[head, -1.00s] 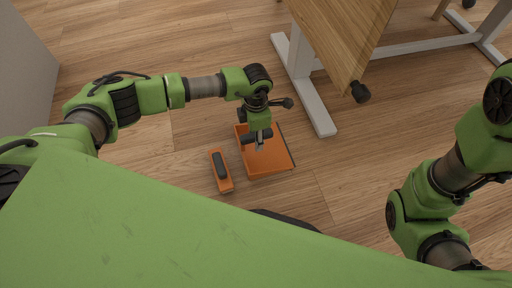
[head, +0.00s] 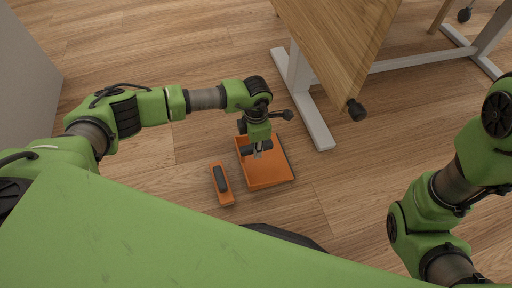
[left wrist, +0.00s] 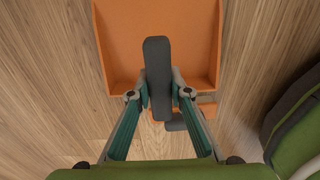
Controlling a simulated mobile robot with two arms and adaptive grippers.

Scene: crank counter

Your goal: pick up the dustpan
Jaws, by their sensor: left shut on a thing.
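The orange dustpan (head: 272,176) is on or just above the wood floor, below the middle of the head view; I cannot tell whether it touches the floor. In the left wrist view the orange pan (left wrist: 204,40) lies open side up, with its dark grey handle (left wrist: 157,65) across the middle. My left gripper (left wrist: 160,97) is shut on this handle, one finger on each side. It also shows in the head view (head: 258,154), over the pan. My right arm shows at the right edge, but its gripper is out of view.
An orange brush with a dark grip (head: 221,183) lies on the floor just left of the dustpan. A wooden table (head: 340,45) with a white metal foot (head: 312,115) stands behind and to the right. A grey block side (head: 25,60) is at the far left.

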